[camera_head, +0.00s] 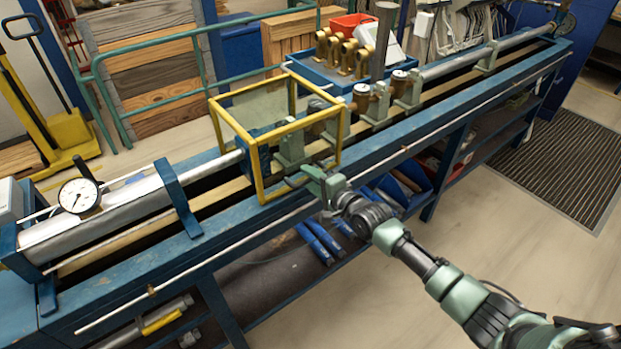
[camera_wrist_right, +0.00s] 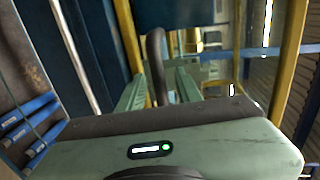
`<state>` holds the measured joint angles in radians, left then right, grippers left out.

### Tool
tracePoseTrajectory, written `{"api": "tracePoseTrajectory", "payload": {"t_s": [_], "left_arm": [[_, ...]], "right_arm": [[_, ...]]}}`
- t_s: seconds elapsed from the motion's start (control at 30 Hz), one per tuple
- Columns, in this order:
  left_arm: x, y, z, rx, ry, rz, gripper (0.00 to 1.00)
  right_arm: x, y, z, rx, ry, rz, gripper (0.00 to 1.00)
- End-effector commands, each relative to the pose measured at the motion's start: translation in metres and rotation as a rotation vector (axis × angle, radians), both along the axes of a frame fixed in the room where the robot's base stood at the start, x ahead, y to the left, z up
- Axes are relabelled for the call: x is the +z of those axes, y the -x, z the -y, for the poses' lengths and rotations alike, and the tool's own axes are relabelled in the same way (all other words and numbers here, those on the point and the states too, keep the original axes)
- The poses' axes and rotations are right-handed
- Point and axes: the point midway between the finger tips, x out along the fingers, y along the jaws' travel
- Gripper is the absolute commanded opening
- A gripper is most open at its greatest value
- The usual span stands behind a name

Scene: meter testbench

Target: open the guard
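The guard (camera_head: 260,187) is a yellow box frame standing over the middle of the blue bench, around the clamp parts. It appears closed, down over the bench. Its dark curved handle (camera_head: 294,183) is at the lower front edge and also shows in the right wrist view (camera_wrist_right: 157,62). My right gripper (camera_head: 311,177) is at the handle, in front of the guard. In the right wrist view its green fingers (camera_wrist_right: 160,90) stand apart with the handle between them; no firm contact is visible. My left gripper is not in view.
The long blue bench (camera_head: 235,215) carries a round dial gauge (camera_head: 79,195) at left and brass meters (camera_head: 362,97) to the right of the guard. A blue tray (camera_head: 318,72) with brass parts is behind. A thin white rod (camera_head: 225,245) runs along the bench front.

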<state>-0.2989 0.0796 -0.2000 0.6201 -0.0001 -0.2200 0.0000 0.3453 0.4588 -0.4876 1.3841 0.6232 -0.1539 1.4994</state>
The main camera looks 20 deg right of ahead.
Motion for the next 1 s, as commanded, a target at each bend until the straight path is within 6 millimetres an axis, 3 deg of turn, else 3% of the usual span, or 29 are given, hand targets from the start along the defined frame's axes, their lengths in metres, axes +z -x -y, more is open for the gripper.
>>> {"api": "tracePoseTrajectory", "payload": {"t_s": [0.1, 0.2, 0.23, 1.0], "left_arm": [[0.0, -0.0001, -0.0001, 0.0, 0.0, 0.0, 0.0], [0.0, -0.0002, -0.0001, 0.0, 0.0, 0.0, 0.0], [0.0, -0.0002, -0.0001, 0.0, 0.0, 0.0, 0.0], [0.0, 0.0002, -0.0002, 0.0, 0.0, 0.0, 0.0]], "right_arm": [[-0.0001, 0.0002, 0.0, 0.0, 0.0, 0.0, 0.32], [-0.0001, 0.0003, 0.0001, 0.0, 0.0, 0.0, 0.04], [-0.0001, 0.0003, 0.0001, 0.0, 0.0, 0.0, 0.0], [-0.0006, 0.0006, 0.0004, 0.0, 0.0, -0.001, 0.0]]}}
